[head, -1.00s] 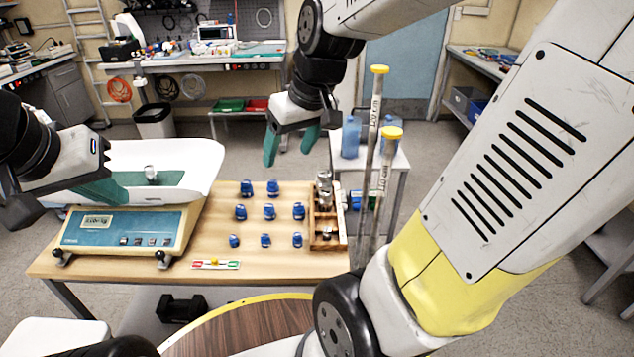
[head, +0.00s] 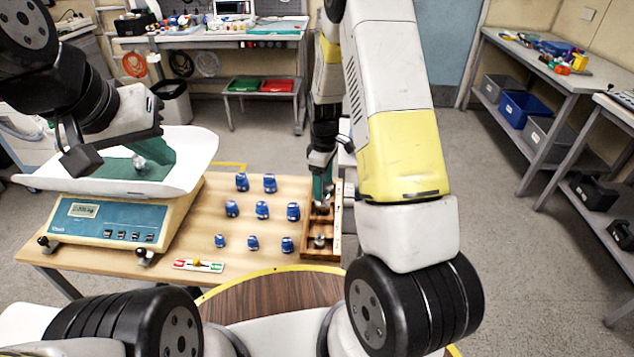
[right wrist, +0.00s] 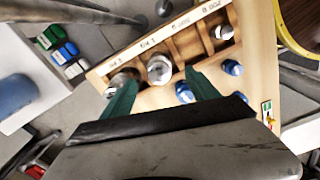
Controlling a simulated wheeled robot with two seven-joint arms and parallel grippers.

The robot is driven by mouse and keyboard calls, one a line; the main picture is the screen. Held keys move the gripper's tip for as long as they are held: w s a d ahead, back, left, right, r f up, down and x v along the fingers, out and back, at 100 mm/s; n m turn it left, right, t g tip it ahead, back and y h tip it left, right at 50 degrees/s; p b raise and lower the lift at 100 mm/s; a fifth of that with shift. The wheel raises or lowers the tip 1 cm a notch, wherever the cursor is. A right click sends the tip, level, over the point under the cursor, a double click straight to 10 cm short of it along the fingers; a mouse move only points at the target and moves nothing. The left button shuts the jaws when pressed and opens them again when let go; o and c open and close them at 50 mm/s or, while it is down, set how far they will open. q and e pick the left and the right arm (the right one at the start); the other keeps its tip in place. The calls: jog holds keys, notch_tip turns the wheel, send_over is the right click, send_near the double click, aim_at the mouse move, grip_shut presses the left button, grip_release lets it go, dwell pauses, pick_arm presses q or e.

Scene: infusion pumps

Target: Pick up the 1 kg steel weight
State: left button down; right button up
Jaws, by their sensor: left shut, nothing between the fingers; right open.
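A wooden weight rack (head: 335,222) with labelled compartments stands at the table's right edge. My right gripper (head: 320,192) points down over its far part. In the right wrist view the open right gripper (right wrist: 160,77) has its green fingers either side of a steel weight (right wrist: 158,68); whether they touch it is unclear. A larger steel weight (right wrist: 123,77) stands left of it, partly behind the left finger. A smaller one (right wrist: 224,32) is further right. My left gripper (head: 163,160) is shut and empty over the scale pan.
A scale (head: 110,222) with a white pan (head: 193,150) stands at left; a small metal weight (head: 140,163) is on the pan. A small coloured level strip (head: 198,266) lies near the front edge.

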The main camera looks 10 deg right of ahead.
aim_at(323, 203)
notch_tip(323, 203, down, 7)
jog(key=shift+w+r, duration=0.1)
jog(key=shift+r, duration=0.05)
grip_shut()
dwell(0.5)
